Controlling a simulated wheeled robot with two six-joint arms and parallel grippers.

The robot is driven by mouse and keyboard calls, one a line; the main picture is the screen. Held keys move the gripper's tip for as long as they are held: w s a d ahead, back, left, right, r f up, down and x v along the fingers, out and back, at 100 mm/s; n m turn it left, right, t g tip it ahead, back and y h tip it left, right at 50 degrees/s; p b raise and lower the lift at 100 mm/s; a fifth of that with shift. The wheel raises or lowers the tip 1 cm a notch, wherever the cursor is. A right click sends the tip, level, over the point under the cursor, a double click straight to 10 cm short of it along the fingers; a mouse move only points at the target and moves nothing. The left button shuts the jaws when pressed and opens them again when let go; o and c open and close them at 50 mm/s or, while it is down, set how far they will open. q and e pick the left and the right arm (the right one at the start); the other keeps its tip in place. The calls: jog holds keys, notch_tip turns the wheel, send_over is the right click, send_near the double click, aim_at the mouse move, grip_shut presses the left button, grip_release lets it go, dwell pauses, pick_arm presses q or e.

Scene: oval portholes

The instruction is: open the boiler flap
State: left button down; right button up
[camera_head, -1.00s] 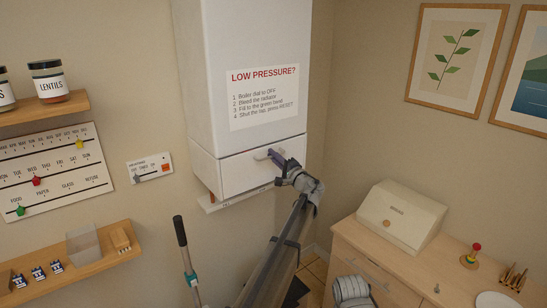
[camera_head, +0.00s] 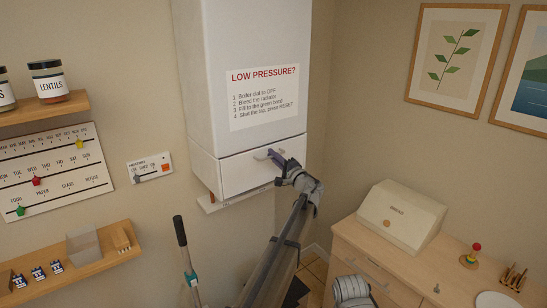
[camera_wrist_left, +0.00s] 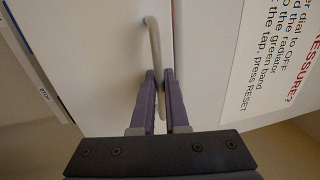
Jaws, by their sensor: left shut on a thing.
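The boiler (camera_head: 205,75) is a tall white box on the wall with a "LOW PRESSURE?" sheet on its front. Its flap (camera_head: 236,181) is the white panel at the bottom, and it looks flush with the front above a thin seam. A pale bar handle (camera_head: 261,154) sits on the flap. My left gripper (camera_head: 276,158) is shut on this handle. In the left wrist view, the purple fingers (camera_wrist_left: 160,82) close around one end of the handle (camera_wrist_left: 153,38), with the flap (camera_wrist_left: 95,60) behind. My right gripper does not show.
A wooden cabinet (camera_head: 375,262) with a cream bread box (camera_head: 402,215) stands at the right. Shelves (camera_head: 88,262) and a calendar board (camera_head: 55,170) are on the left wall. A black-handled pole (camera_head: 181,232) stands below the boiler on the left.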

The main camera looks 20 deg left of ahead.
pick_arm(q)
jog(key=shift+s+d+f+b, duration=0.15)
jog(key=shift+f+b, duration=0.2)
jog(key=shift+b, duration=0.3)
jog(key=s+d+f+t+y+b, duration=0.1)
jog(key=s+d+f+y+b, duration=0.1)
jog(key=f+b, duration=0.4)
jog(key=s+d+f+t+y+b, duration=0.2)
jog(key=s+d+f+b, duration=0.2)
jog(key=b, duration=1.2)
jog(key=shift+d+f+t, duration=0.3)
jog(key=shift+d+f, duration=0.5)
jog(key=shift+f, duration=0.7)
jog(key=c, duration=1.2)
grip_release()
jog(key=shift+w, duration=0.1)
